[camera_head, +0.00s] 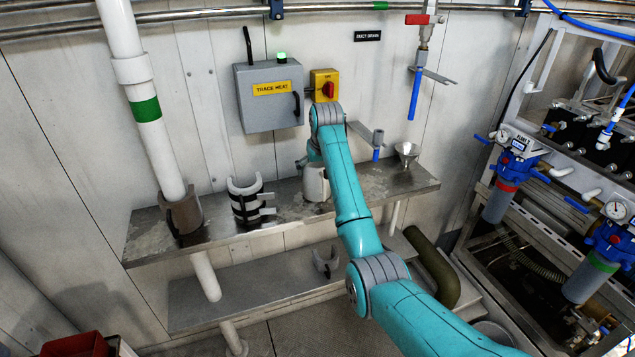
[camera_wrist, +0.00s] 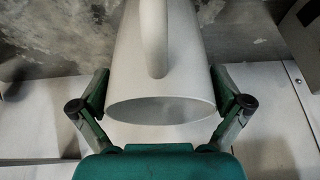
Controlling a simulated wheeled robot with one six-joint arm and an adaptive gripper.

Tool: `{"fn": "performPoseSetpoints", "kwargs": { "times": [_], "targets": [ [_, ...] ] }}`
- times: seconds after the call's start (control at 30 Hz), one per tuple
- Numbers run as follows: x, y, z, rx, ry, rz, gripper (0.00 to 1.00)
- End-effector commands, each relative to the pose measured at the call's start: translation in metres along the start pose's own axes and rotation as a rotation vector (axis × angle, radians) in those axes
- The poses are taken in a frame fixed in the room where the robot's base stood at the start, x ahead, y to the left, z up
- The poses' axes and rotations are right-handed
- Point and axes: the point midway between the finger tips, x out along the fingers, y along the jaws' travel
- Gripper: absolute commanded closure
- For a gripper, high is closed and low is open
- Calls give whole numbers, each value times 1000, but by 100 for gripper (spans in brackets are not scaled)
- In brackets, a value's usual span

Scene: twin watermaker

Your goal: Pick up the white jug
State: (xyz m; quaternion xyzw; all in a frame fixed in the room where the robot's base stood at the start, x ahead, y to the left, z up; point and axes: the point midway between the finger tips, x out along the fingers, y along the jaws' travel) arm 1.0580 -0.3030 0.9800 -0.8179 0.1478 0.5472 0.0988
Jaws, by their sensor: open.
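The white jug (camera_head: 315,184) stands on the upper metal shelf, partly behind my teal arm in the head view. In the wrist view the jug (camera_wrist: 185,75) fills the middle, with its handle toward the camera and its open rim toward my gripper. My gripper (camera_wrist: 160,103) is open, with one finger on each side of the jug near the rim. Whether the fingers touch the jug I cannot tell. In the head view my gripper is mostly hidden behind the arm.
The shelf (camera_head: 150,237) also bears a pipe insulation piece (camera_head: 247,203) left of the jug and a metal funnel (camera_head: 407,153) to the right. A grey TRACE HEAT box (camera_head: 269,97) and a yellow switch (camera_head: 325,86) sit on the wall above. A lower shelf (camera_head: 240,290) lies below.

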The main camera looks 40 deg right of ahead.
Motion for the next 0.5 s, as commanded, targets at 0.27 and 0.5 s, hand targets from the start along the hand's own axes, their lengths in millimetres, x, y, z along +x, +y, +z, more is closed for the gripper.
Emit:
{"fn": "performPoseSetpoints", "kwargs": {
  "times": [0.27,0.5],
  "targets": [
    [10,0,0,0,1,0,0],
    [10,0,0,0,1,0,40]
  ]
}}
